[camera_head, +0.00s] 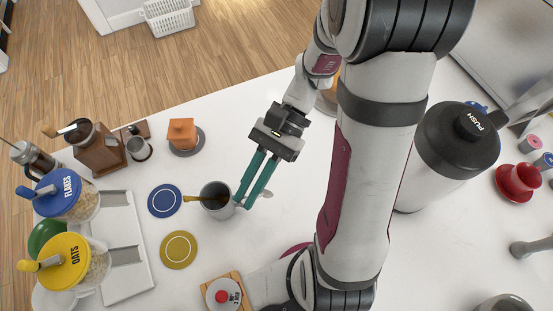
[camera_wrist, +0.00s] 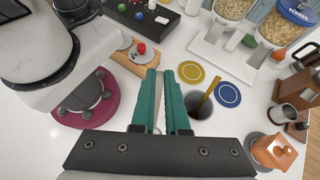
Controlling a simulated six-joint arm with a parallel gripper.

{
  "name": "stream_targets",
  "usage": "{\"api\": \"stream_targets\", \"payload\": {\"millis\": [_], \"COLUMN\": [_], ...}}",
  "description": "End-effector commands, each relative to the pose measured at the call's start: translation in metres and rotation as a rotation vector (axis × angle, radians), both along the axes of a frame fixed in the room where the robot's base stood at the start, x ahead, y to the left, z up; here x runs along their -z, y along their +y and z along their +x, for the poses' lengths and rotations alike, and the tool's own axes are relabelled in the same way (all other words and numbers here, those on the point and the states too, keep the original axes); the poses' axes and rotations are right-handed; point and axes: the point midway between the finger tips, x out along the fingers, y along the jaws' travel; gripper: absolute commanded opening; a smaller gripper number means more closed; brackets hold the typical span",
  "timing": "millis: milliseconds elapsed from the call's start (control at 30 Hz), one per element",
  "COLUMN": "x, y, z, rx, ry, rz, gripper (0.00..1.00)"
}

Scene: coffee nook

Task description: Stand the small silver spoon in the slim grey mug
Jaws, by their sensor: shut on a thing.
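My gripper (camera_head: 244,202) reaches down just right of a grey mug (camera_head: 206,188); its teal fingers also show in the wrist view (camera_wrist: 160,75). They are shut on a thin silver thing, which looks like the small silver spoon (camera_wrist: 158,118); the fingers hide much of it. A silvery end (camera_head: 267,194) shows just right of the fingers. The grey mug, also in the wrist view (camera_wrist: 193,113), stands upright with dark contents and a golden-brown stick or spoon (camera_head: 191,198) leaning in it. A smaller grey metal cup (camera_head: 140,151) stands farther left, by the grinder.
A blue coaster (camera_head: 164,201) and a yellow coaster (camera_head: 179,250) lie left of the mug. Flakes (camera_head: 67,196) and oats (camera_head: 78,265) jars, a wooden grinder (camera_head: 99,153) and an orange pot (camera_head: 181,134) stand beyond. A black-topped flask (camera_head: 458,140) stands right.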

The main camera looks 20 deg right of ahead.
Motion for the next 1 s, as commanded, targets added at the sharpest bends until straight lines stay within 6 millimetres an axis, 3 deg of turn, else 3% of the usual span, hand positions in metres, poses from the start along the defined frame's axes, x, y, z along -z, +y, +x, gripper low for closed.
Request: {"api": "stream_targets", "payload": {"millis": [200, 300, 433, 567, 1000], "x": [-0.067, -0.091, -0.106, -0.102, -0.046], "y": [0.032, 0.034, 0.032, 0.032, 0.033], "z": [0.027, 0.042, 0.054, 0.056, 0.055], "rx": [0.359, 0.457, 0.522, 0.533, 0.529], "ry": [0.143, 0.152, 0.151, 0.155, 0.155], "rz": [0.379, 0.48, 0.547, 0.557, 0.555], "gripper": [0.0, 0.0, 0.0, 0.0, 0.0]}}
